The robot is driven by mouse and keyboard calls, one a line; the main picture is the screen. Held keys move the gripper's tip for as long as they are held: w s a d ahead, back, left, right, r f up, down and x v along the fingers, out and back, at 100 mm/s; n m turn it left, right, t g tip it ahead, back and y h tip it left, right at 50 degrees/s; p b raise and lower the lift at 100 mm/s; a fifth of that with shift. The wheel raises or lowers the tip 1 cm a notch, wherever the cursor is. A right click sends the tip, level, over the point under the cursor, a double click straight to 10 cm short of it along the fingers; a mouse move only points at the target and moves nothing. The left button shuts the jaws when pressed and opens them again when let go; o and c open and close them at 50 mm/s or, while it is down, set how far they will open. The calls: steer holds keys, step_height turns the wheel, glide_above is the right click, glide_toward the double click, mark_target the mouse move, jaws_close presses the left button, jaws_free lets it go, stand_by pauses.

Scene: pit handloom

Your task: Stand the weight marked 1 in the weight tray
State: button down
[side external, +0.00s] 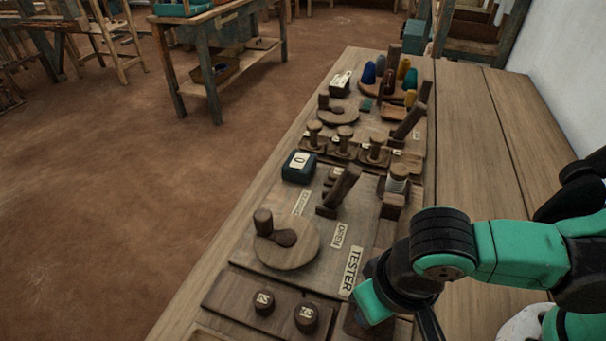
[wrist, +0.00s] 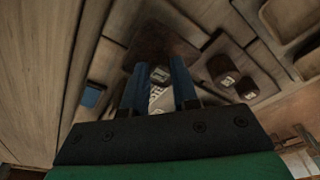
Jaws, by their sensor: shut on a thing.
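My gripper (wrist: 160,66) is shut on a small dark weight (wrist: 160,74) with a pale label, seen between its blue fingers in the wrist view. The mark on that label is too small to read. The held weight is over or on a dark square piece (wrist: 150,42); I cannot tell whether it touches. In the side view my gripper hides the weight. Two round dark weights with pale labels, a left one (side external: 264,302) and a right one (side external: 307,317), stand on a wooden board (side external: 222,292). I cannot tell for certain which piece is the weight tray.
A tester board (side external: 262,262) with a round crank disc (side external: 287,244) and upright lever (side external: 343,187) lies beyond the weights. A dark teal box marked 0 (side external: 299,166), pegs and coloured cones stand farther back. The tabletop on the right (side external: 472,130) is clear.

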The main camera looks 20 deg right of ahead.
steer(key=c, duration=0.7)
jaws_free()
steer(key=shift+f, duration=0.1)
steer(key=shift+o, duration=0.2)
steer(key=shift+r, duration=0.2)
step_height(320, 180, up, 12)
steer(key=s, duration=0.2)
steer(key=w+d+f+t, duration=0.1)
steer(key=w+d+t, duration=0.1)
steer(key=w+d, duration=0.4)
steer(key=w+d+f+t, duration=0.1)
steer(key=w+d+t, duration=0.2)
steer(key=w+d, duration=0.3)
steer(key=shift+d+f, duration=0.15)
steer(key=shift+d, duration=2.5)
